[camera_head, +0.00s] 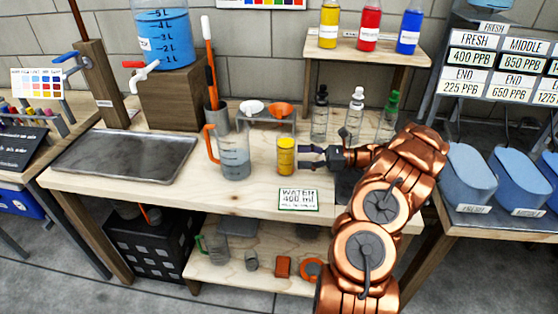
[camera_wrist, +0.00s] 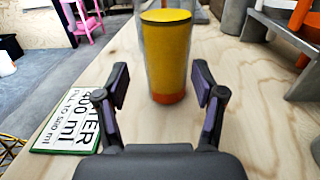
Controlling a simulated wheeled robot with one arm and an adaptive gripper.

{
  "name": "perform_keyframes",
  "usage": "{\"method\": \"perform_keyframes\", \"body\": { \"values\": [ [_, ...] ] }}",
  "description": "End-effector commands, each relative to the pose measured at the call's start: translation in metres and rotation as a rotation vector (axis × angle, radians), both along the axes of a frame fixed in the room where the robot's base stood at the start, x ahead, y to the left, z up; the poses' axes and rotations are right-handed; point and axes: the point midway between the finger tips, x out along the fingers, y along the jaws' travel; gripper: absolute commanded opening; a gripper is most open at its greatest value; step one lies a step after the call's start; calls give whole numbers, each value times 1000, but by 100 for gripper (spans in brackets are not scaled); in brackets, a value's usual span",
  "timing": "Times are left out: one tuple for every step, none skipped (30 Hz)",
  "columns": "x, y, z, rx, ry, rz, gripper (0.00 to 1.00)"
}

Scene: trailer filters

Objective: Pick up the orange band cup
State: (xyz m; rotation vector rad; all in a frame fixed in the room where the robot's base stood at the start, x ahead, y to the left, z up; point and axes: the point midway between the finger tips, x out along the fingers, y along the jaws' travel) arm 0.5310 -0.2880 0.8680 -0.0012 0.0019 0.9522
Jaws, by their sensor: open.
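The orange band cup (camera_head: 286,158) stands upright on the wooden workbench. It looks yellow with an orange band at its base, which shows clearly in the wrist view (camera_wrist: 168,55). My gripper (camera_head: 303,157) is just to the right of the cup, low over the bench, with its fingers pointing at it. In the wrist view my gripper (camera_wrist: 161,80) is open. The cup stands just ahead, centred between the two fingertips, and no finger clearly touches it.
A measuring jug with an orange handle (camera_head: 234,160) stands left of the cup. A "WATER 400 ml" sign (camera_head: 298,199) lies in front. Behind are a grey stand with funnels (camera_head: 268,121) and several dropper bottles (camera_head: 355,115). A metal tray (camera_head: 125,158) is at left.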

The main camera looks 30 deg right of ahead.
Motion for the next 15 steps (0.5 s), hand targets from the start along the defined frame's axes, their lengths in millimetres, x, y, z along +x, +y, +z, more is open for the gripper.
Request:
{"method": "perform_keyframes", "body": {
  "values": [
    [0, -1, -8, 1, 0, -2, 69],
    [0, -1, -9, 1, 0, -2, 69],
    [0, -1, -10, 2, 0, -2, 69],
    [1, 0, -11, 3, 0, -2, 69],
    [2, 2, -11, 4, 0, 0, 69],
    [3, 4, -10, 4, 0, 1, 69],
    [5, 6, -10, 4, -1, 2, 69],
    [7, 9, -9, 4, -1, 3, 69],
    [9, 13, -8, 4, -1, 5, 69],
    [11, 16, -8, 4, -1, 6, 69],
    [13, 19, -8, 4, -1, 6, 69],
    [15, 21, -8, 4, -1, 6, 69],
    [16, 23, -8, 3, -2, 6, 69],
    [17, 24, -8, 2, -2, 5, 69],
    [19, 25, -8, 2, -3, 4, 69]
  ]
}}
